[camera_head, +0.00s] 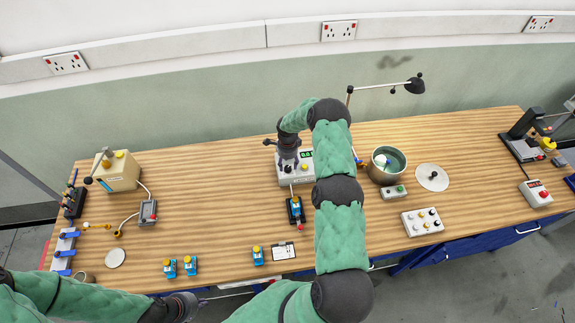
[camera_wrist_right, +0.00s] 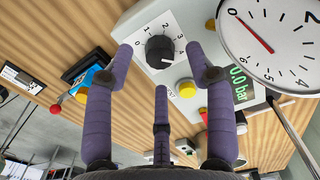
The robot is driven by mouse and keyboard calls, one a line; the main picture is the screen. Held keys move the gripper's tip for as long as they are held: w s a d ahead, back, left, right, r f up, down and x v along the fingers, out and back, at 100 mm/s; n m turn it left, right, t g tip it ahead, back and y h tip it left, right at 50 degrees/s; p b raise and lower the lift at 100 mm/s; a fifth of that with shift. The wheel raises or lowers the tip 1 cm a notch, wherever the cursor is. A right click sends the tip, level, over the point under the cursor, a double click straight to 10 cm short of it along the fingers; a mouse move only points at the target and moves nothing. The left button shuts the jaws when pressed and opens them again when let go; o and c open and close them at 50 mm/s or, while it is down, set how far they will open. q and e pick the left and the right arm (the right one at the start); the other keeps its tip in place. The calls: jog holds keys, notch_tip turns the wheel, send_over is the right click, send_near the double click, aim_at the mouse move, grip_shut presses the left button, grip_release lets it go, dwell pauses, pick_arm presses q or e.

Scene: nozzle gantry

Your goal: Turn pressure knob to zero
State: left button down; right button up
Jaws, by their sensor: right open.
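The pressure knob (camera_wrist_right: 160,50) is black and sits on a white numbered scale plate on the pale pressure box (camera_head: 299,180). A pale mark shows at its lower edge; the exact reading is unclear. In the right wrist view my right gripper (camera_wrist_right: 166,56) is open, its purple fingers spread around the knob with visible gaps. In the head view my right gripper (camera_head: 288,163) is over the box and hides the knob. A round gauge (camera_wrist_right: 285,45) with a red needle and a green display (camera_wrist_right: 239,83) reading 0.0 bar are beside it. My left gripper (camera_head: 188,306) is low at the table's front edge.
A yellow button (camera_wrist_right: 187,89) is close below the knob. A blue device (camera_head: 295,210) stands in front of the box. A metal pot (camera_head: 378,176) and a button panel (camera_head: 422,221) are to the right of my right arm. Bare wood lies left of the box.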

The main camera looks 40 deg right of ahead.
aim_at(288, 169)
jog(key=shift+s+f, duration=0.15)
jog(key=shift+f, duration=1.1)
grip_shut()
